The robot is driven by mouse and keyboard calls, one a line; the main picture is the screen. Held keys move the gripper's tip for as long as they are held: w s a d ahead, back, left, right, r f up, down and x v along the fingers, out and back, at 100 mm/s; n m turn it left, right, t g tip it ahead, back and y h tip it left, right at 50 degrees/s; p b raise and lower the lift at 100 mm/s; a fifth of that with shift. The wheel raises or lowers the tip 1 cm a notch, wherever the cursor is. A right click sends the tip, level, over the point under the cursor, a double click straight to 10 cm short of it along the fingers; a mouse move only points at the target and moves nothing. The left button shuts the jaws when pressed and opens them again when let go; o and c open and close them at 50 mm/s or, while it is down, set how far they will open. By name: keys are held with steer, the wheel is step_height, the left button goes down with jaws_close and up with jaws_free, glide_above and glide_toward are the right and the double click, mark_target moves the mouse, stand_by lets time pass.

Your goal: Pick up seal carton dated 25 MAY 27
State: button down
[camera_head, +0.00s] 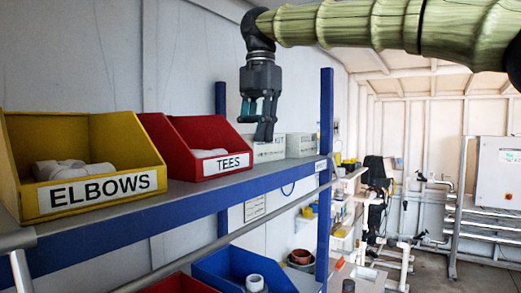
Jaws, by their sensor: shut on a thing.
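Two white cartons are on the blue-edged shelf, right of the bins. The left carton (269,153) has dark print on its front. The right carton (301,145) stands beside it. Both are small in view and I cannot read a date on either. My gripper (265,132) points down at the left carton, its fingers overlapping the carton's upper part. The fingers are shut on this carton. The fingers hide part of its top and back, and I cannot tell whether it is clear of the shelf.
A yellow bin labelled ELBOWS (85,192) and a red bin labelled TEES (205,165) stand left on the shelf (190,205). A blue upright (326,150) rises right of the cartons. A blue bin (225,275) is below. Open air lies above the bins.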

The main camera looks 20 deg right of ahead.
step_height(320, 180, up, 6)
steer(key=b, duration=0.1)
steer(key=shift+s+r, duration=0.2)
steer(key=shift+r, duration=0.05)
steer(key=shift+s+a, duration=0.1)
steer(key=shift+a, duration=0.05)
steer(key=shift+c, duration=2.2)
jaws_free()
steer(key=shift+o, duration=0.4)
steer(key=shift+f, duration=0.1)
